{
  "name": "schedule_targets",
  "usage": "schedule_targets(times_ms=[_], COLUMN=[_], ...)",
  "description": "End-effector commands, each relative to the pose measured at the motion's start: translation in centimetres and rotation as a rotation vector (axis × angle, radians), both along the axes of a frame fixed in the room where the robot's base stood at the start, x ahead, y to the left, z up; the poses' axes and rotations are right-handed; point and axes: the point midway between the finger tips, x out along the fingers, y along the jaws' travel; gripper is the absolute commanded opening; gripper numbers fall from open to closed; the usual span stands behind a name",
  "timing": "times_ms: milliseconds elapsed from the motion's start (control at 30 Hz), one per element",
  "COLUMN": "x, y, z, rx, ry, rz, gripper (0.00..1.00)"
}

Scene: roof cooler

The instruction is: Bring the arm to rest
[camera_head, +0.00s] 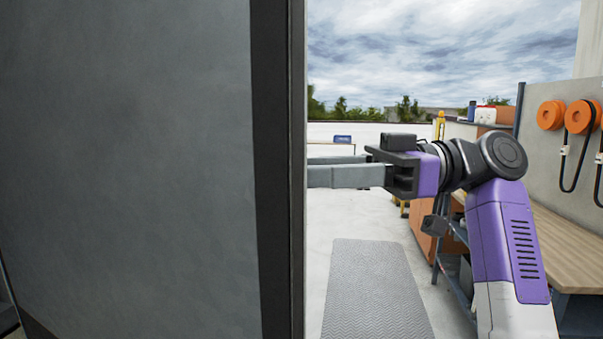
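My gripper (338,169) is in the middle of the view, at the end of my purple and black arm. It points left, with its two grey fingers roughly level and set apart, one nearer than the other. The fingertips are hidden behind the edge of a large dark grey panel (130,160). I see nothing held along the visible part of the fingers. I cannot tell whether the fingers touch the panel.
The panel fills the left half and hides what lies behind it. A workbench (565,240) and a pegboard (560,85) with orange reels (551,115) stand at right. A grey mat (375,290) lies on open pale floor below my gripper.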

Motion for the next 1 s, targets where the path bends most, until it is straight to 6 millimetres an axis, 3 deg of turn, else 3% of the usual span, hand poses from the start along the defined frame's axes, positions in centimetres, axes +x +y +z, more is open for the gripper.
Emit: schedule_targets(times_ms=[333, 533, 633, 867, 1000], x=[0.6, 4.6, 7.2, 12.7, 14.9], y=[0.1, 0.7, 0.4, -2.0, -4.6], z=[0.7, 3.4, 3.4, -1.7, -6.9], rx=[0.018, 0.089, 0.134, 0.24, 0.298], ry=[0.037, 0.102, 0.14, 0.243, 0.296], rz=[-0.025, -0.232, -0.367, -0.678, -0.869], gripper=[0.36, 0.36, 0.36, 0.36, 0.36])
